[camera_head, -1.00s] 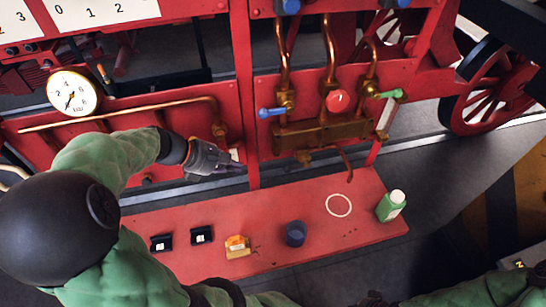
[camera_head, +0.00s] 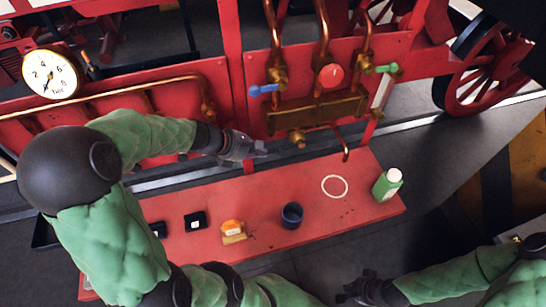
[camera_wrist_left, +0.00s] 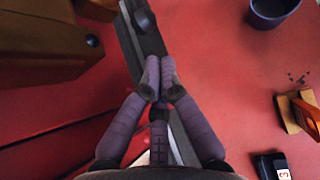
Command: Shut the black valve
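No valve with a plainly black handle shows in the head view. The brass manifold (camera_head: 320,110) carries a blue lever (camera_head: 263,90), a red knob (camera_head: 330,75) and a green lever (camera_head: 382,69). A small dark-ended fitting (camera_head: 298,139) hangs under it. In the left wrist view a dark rounded handle-like part (camera_wrist_left: 144,18) lies beyond my fingertips; I cannot tell whether it is the black valve. My left gripper (camera_head: 260,150) is left of and below the manifold, its fingers together and empty in the wrist view (camera_wrist_left: 160,75). My right gripper (camera_head: 352,290) is low in view, its fingers unclear.
A red shelf (camera_head: 270,195) below holds a dark blue cup (camera_head: 291,216), an orange-topped block (camera_head: 233,230), black boxes (camera_head: 195,221), a white ring (camera_head: 334,186) and a green bottle (camera_head: 387,185). A gauge (camera_head: 50,75) and copper pipes are behind my left arm.

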